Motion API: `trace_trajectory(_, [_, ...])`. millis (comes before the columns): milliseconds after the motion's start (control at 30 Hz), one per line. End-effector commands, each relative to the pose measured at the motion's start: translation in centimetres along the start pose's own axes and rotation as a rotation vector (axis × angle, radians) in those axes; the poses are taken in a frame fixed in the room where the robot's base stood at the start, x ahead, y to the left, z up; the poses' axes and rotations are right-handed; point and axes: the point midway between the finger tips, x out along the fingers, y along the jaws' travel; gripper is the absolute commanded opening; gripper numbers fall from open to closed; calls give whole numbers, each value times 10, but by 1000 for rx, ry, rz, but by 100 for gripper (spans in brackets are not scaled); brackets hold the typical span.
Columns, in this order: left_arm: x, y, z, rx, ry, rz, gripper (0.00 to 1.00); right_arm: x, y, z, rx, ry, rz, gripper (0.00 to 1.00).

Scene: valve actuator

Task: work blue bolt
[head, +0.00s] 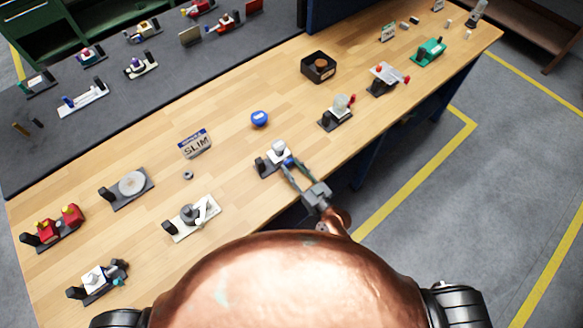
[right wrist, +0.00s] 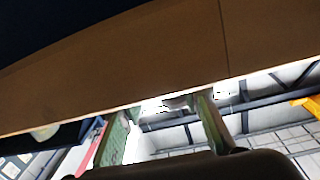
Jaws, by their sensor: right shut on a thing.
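The blue bolt (head: 288,161) shows as a small blue piece at the right side of a small device (head: 272,160) with a white top and a dark base, near the table's front edge. My right gripper (head: 291,165) reaches in from the front, with its fingers closed around the blue bolt. The fingers hide part of the bolt, so its exact position is hard to tell. In the right wrist view the two fingers (right wrist: 165,125) stand apart, and the bolt cannot be made out there. My left gripper is out of view.
The wooden table (head: 235,165) holds several other devices. A grey lever device on a white base (head: 193,216) stands to the left, and a device with a clear dome (head: 340,106) to the right. Bare wood surrounds the gripped device.

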Motion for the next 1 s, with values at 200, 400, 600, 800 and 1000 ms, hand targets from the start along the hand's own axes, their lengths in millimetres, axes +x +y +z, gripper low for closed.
trace_trajectory(200, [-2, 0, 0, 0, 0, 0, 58, 0, 0, -1, 80, 1, 0, 7])
trace_trajectory(400, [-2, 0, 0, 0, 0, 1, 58, 0, 0, -1, 107, 2, 0, 7])
trace_trajectory(600, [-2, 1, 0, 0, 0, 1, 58, 0, 0, -1, 109, 2, 0, 7])
trace_trajectory(800, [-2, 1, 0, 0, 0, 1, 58, 0, 0, -1, 109, 2, 0, 35])
trace_trajectory(1000, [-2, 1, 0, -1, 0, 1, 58, 0, 0, -1, 109, 1, 0, 49])
